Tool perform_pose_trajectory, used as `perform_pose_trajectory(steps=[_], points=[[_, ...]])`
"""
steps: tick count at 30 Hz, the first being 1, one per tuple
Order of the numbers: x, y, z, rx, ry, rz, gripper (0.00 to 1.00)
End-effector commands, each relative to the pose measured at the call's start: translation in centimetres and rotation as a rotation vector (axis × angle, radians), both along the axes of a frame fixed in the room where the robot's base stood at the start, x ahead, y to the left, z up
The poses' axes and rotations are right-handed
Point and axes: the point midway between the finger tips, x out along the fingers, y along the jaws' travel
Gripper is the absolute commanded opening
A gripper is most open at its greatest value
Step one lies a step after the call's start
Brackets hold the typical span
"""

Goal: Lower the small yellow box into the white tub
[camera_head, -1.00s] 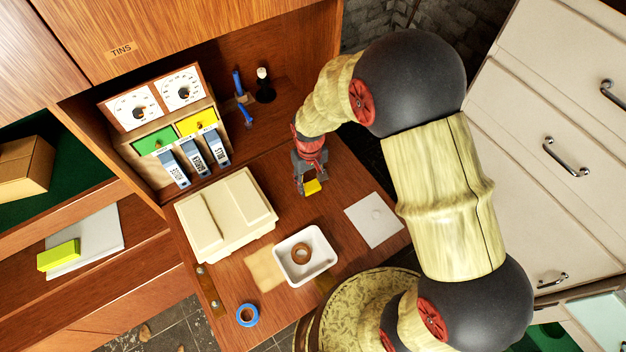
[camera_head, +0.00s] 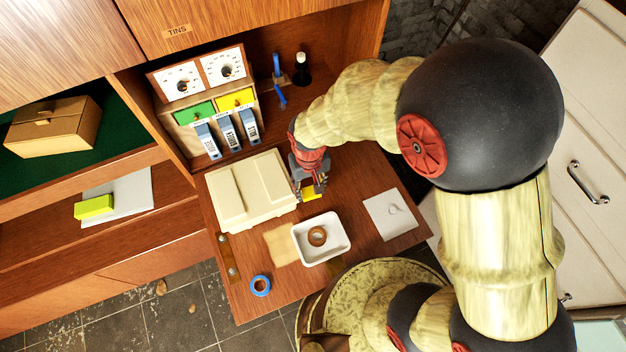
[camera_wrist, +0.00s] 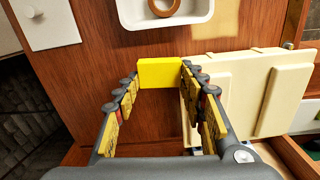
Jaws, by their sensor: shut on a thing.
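The small yellow box (camera_wrist: 160,73) is held between the fingertips of my gripper (camera_wrist: 158,80) in the wrist view. In the head view the box (camera_head: 309,194) shows partly below the fingers of my gripper (camera_head: 312,188). The white tub (camera_head: 321,238) lies on the wooden surface, nearer the front edge than the box. A brown ring (camera_head: 317,236) is inside the tub. In the wrist view the tub (camera_wrist: 200,18) is at the top, beyond the box and apart from it. The height of the box over the surface is hard to tell.
A cream case (camera_head: 238,190) stands just left of my gripper. A white card (camera_head: 390,214) lies right of the tub, and a blue tape ring (camera_head: 260,286) lies near the front left edge. A yellowish square (camera_head: 281,245) is left of the tub.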

Motion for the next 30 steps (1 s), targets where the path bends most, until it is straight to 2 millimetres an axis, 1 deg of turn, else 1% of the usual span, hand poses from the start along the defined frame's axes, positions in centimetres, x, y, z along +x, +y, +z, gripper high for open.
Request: perform_pose_trajectory(steps=[1, 7, 11, 14, 18, 21, 27, 30], points=[[-0.5, -0.1, 0.8, 0.0, 0.0, 0.001, 0.24], [-3.2, -0.8, 2.7, 0.0, 0.0, 0.002, 0.24], [-5.4, -1.4, 3.5, 0.0, 0.001, 0.001, 0.24], [-7.1, -1.9, 3.5, 0.0, 0.001, 0.003, 0.24], [-9.5, -2.6, 2.8, 0.0, 0.001, 0.002, 0.24], [-11.1, -3.0, 1.7, -0.002, 0.002, 0.003, 0.24], [-13.4, -3.6, -0.1, 0.0, 0.001, 0.003, 0.24], [-14.1, -3.8, -0.7, 0.0, 0.001, 0.001, 0.24]])
